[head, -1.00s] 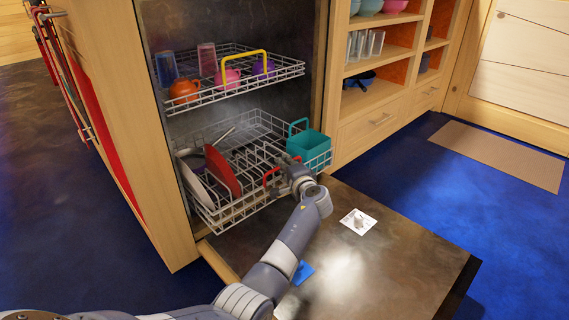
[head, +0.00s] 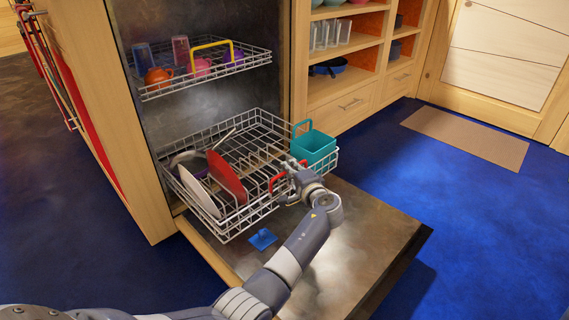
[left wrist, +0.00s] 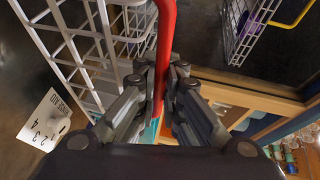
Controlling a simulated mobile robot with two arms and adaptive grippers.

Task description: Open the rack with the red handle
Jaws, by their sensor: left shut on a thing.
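The lower dishwasher rack (head: 262,211) is a white wire basket, pulled partly out over the lowered door. Its red handle (head: 275,184) is on the front side; it also shows as a red bar in the left wrist view (left wrist: 166,30). My left gripper (head: 290,172) is at the handle, and in the left wrist view its fingers (left wrist: 160,85) are shut on the red bar from both sides. The rack holds a red plate (head: 226,177), a white plate (head: 199,192) and a teal basket (head: 313,148). My right gripper is not in view.
The upper rack (head: 205,78), with a yellow handle (head: 212,43), sits inside with cups and mugs. The open door (head: 350,225) lies flat below, with a blue piece (head: 262,239) on it. Shelves (head: 345,55) stand at the right. Blue floor is clear beyond the door.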

